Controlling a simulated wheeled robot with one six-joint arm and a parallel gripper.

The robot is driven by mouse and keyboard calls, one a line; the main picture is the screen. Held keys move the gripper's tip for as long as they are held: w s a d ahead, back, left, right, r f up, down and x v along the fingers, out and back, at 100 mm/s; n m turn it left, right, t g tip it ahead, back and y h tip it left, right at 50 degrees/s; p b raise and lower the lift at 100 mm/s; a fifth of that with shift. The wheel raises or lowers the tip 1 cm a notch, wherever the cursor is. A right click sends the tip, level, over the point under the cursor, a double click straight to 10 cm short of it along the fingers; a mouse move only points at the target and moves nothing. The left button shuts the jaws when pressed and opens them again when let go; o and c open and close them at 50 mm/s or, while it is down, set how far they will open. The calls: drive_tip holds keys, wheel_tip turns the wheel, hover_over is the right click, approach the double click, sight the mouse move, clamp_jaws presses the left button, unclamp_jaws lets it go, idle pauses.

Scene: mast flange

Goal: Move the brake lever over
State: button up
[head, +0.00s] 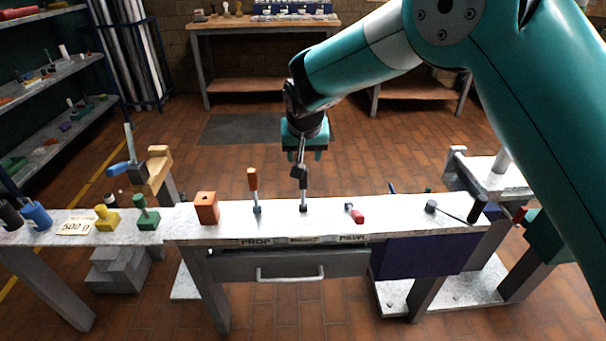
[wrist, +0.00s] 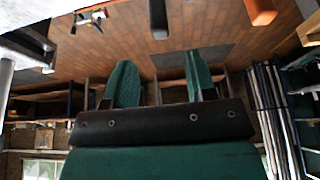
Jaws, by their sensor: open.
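Three levers stand on the bench, above labels that seem to read PROP, BRAKE and PAWL, though the lettering is small. The middle one, the brake lever (head: 303,190), has a dark grip and stands nearly upright. Its dark grip also shows at the top of the wrist view (wrist: 158,18). The orange-handled prop lever (head: 253,188) stands to its left; the red-handled pawl lever (head: 355,214) lies low to its right. My gripper (head: 305,155) is open and empty, behind and above the brake lever, which partly hides it. Its two teal fingers are apart in the wrist view (wrist: 161,82).
An orange block (head: 207,208) stands left of the levers, with green and yellow pieces (head: 107,218) beyond. A dark knob with a rod (head: 431,206) is to the right. A drawer with a handle (head: 291,275) is below. The floor behind the bench is open.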

sight(303, 190)
drive_tip(key=x, duration=1)
drive_tip(key=shift+f, duration=0.2)
clamp_jaws()
